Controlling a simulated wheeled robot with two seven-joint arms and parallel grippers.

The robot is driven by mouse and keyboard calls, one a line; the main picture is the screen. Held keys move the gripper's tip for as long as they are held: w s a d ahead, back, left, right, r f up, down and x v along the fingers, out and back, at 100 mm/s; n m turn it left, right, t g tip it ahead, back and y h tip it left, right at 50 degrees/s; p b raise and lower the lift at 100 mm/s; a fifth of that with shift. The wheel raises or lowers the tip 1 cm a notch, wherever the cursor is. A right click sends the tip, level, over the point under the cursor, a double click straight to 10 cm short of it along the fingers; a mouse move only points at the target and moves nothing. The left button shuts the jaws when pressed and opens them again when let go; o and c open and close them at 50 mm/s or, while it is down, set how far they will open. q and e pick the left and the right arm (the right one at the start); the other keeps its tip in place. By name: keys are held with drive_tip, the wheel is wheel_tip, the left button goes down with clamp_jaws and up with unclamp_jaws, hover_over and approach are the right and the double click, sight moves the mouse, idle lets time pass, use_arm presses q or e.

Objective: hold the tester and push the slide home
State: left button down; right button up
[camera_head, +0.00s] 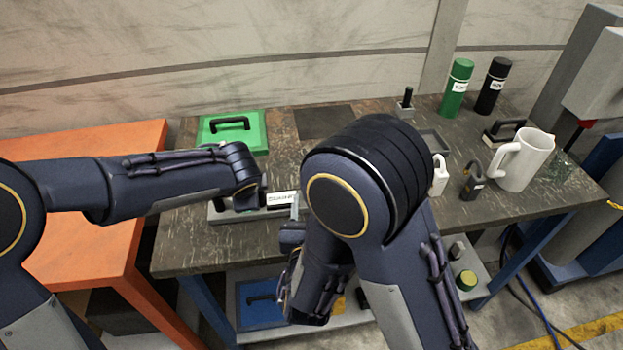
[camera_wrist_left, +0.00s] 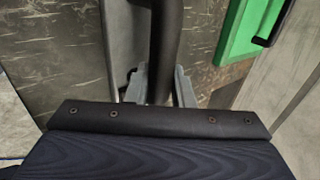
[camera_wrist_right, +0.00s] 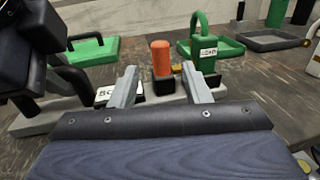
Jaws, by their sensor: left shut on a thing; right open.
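The tester's long grey base (camera_head: 225,212) lies near the table's front edge in the head view, with a white label (camera_head: 283,199) on it. It also shows in the right wrist view (camera_wrist_right: 40,122), with a dark handle at its left. My left gripper (camera_wrist_left: 160,85) is shut on that dark bar-like handle (camera_wrist_left: 166,40). My right gripper (camera_wrist_right: 158,78) is open and empty. An upright orange knob (camera_wrist_right: 161,58) on a dark block stands beyond the gap between its fingers, apparently untouched. In the head view my right arm hides the knob and the tester's right end. I cannot make out the slide for certain.
A green lid-like piece with a black handle (camera_head: 232,132) lies behind the tester. A green tray (camera_wrist_right: 228,47) stands beyond the knob. A white mug (camera_head: 527,160), padlocks (camera_head: 473,182) and green (camera_head: 457,90) and black bottles (camera_head: 492,88) stand at the right. An orange table (camera_head: 90,215) adjoins left.

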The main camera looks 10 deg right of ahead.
drive_tip(key=w, duration=0.2)
drive_tip(key=w+d, duration=0.1)
drive_tip(key=w, duration=0.4)
drive_tip(key=shift+w+d, duration=0.25)
drive_tip(key=shift+c, duration=0.4)
clamp_jaws()
